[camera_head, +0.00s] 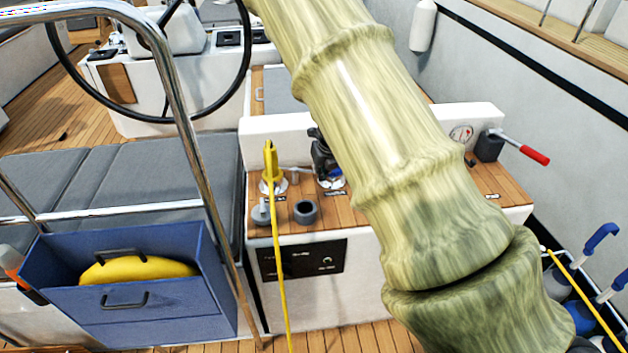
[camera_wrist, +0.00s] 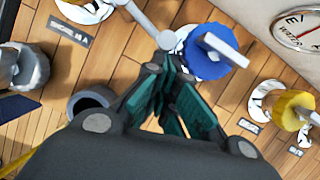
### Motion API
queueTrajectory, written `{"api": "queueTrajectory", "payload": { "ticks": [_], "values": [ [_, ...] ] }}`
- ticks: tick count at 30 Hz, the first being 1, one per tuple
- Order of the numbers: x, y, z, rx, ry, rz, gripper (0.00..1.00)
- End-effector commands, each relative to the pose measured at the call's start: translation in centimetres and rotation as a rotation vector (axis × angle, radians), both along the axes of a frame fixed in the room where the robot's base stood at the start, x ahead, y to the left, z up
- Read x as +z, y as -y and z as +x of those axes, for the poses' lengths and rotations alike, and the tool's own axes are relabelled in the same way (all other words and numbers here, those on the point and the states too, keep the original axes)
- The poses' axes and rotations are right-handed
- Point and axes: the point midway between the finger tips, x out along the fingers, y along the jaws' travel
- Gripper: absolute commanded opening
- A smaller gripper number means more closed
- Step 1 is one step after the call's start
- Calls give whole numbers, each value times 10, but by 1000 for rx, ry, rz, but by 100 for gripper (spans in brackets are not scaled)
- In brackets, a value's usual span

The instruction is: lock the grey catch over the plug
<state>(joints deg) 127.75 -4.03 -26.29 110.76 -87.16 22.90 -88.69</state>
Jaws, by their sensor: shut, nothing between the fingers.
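The yellow plug (camera_head: 270,163) stands upright on a round plate at the left of the console top, with a yellow cord running down from it. A short light-grey lever (camera_head: 293,176), which looks like the catch, stands just right of the plug. In the wrist view the lever (camera_wrist: 150,25) shows as a rod with a rounded end, close beyond my fingers. Whether it lies over the plug is not clear. My gripper (camera_head: 322,158) is shut and empty, right of the plug. Its teal-padded fingers (camera_wrist: 166,82) point towards the lever's end; touching or apart, I cannot tell.
A blue cap (camera_wrist: 208,62) is just beyond my fingers, and a yellow cap (camera_wrist: 293,106) sits farther right. A grey cup (camera_head: 305,211) and a grey knob (camera_head: 261,214) stand at the console's front. A steel rail (camera_head: 185,130) crosses at left. My arm hides the console's middle.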

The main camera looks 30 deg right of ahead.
Motion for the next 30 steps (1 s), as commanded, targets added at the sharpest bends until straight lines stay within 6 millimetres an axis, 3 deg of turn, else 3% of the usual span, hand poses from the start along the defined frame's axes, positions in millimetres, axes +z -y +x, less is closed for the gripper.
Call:
{"api": "queueTrajectory", "payload": {
  "ticks": [30],
  "values": [
    [0,-8,14,31,1,0,0]
  ]
}}
